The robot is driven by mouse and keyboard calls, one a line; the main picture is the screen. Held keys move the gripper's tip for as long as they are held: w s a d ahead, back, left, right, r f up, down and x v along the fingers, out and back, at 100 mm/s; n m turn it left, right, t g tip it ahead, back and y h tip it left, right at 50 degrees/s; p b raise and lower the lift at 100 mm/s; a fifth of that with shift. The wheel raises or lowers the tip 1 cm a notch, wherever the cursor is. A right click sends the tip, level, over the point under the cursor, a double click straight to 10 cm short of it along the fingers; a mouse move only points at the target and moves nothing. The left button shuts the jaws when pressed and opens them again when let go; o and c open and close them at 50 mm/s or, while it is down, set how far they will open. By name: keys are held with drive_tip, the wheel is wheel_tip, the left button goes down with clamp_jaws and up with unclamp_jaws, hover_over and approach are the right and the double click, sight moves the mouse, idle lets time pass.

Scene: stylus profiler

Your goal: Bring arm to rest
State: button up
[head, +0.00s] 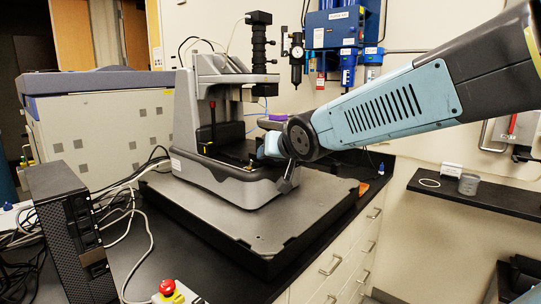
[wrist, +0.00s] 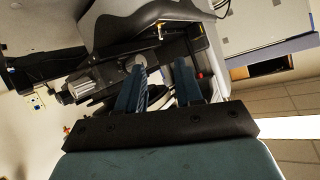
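My arm (head: 385,108) reaches in from the right to the stylus profiler (head: 185,120), a grey and black instrument on a dark slab. My gripper (head: 262,148) is at the profiler's open front, partly hidden by my wrist. In the wrist view my gripper (wrist: 160,75) shows two blue fingers apart, with no object seen held between them. The profiler's dark parts and a pale round part (wrist: 122,90) lie close beyond the fingers. I cannot tell whether the fingers touch anything.
The slab (head: 225,215) sits on a black bench with drawers. A black computer tower (head: 68,230), cables and a red emergency button (head: 168,288) are at the left front. Blue air fittings (head: 342,28) hang on the wall.

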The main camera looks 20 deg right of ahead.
drive_tip(key=s+d+f+g+h, duration=0.1)
drive_tip(key=s+d+f+g, duration=0.1)
drive_tip(key=s, duration=0.7)
drive_tip(key=s+d+f+n+g, duration=0.1)
drive_tip(key=s+f+g, duration=0.3)
drive_tip(key=s, duration=0.5)
drive_tip(key=shift+s+d+f+g+h, duration=0.15)
drive_tip(key=shift+d+g+h, duration=0.25)
drive_tip(key=shift+d, duration=0.25)
